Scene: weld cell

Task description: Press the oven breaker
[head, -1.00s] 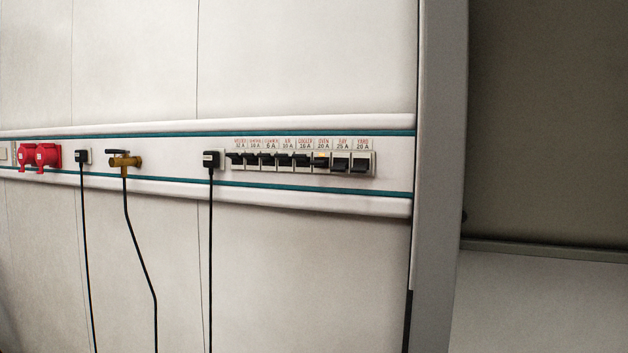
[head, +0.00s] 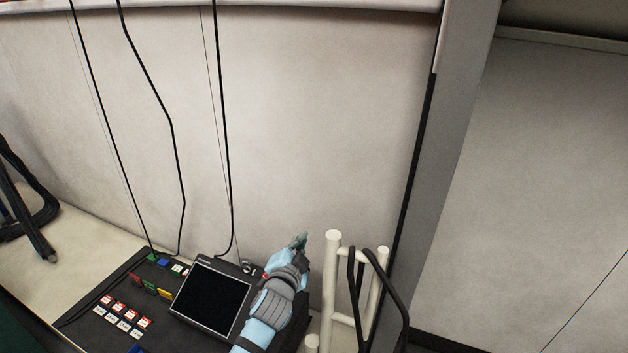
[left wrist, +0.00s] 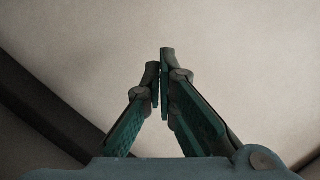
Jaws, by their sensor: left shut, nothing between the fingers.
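The row of breakers, with the oven breaker in it, is out of frame in both views now. Only the lower edge of the wall rail (head: 330,5) shows at the top of the head view. My left gripper (head: 301,238) points up in front of the bare wall, well below that rail. In the left wrist view its fingertips (left wrist: 163,62) are together, with nothing between them. My right gripper is not in view.
Below my left arm stands a dark bench panel with a blank screen (head: 210,296) and several coloured blocks (head: 122,316). A white post frame (head: 334,280) with black loops stands right of the gripper. Black cables (head: 228,150) hang down the wall. A grey pillar (head: 447,170) stands at right.

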